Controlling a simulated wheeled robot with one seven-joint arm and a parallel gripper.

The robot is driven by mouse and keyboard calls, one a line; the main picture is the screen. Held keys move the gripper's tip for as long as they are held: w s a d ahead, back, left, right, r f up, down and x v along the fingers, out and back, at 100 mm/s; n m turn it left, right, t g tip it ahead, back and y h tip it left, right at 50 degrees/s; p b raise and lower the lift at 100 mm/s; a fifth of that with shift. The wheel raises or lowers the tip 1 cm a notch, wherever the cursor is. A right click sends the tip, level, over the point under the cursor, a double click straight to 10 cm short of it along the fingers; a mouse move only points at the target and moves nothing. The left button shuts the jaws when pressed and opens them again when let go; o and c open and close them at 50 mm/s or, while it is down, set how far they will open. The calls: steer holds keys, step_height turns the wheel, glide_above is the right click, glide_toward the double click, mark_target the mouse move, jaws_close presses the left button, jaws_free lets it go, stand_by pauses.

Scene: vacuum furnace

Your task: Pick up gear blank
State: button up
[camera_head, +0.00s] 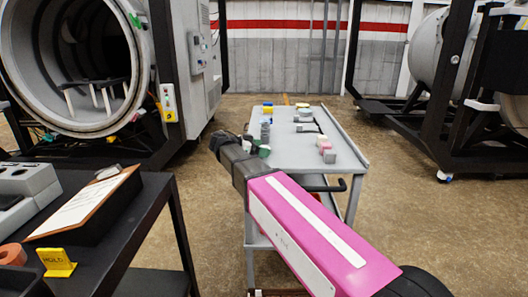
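No item can be named for sure as the gear blank. Small parts stand on a grey cart (345,160) in the middle of the view. Among them are a grey stacked round part (265,132) near the left edge and a grey block (329,157) near the right edge. My pink arm reaches in from the lower right. My dark gripper end (228,146) is at the cart's left side, seen from behind, and appears near a green part (264,151). Its fingertips are not clear, so I cannot tell whether it is open or holds anything.
Pink parts (323,143), a black tool (310,128) and blue-and-yellow items (268,108) are also on the cart. A black table (130,225) with a clipboard (85,203) and yellow sign (56,262) is at left. An open furnace (120,125) stands behind. Floor right of the cart is clear.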

steer(key=shift+d+f, duration=0.1)
steer(key=shift+f, duration=0.25)
steer(key=c, duration=0.9)
steer(key=shift+w, duration=0.1)
steer(key=shift+r, duration=0.1)
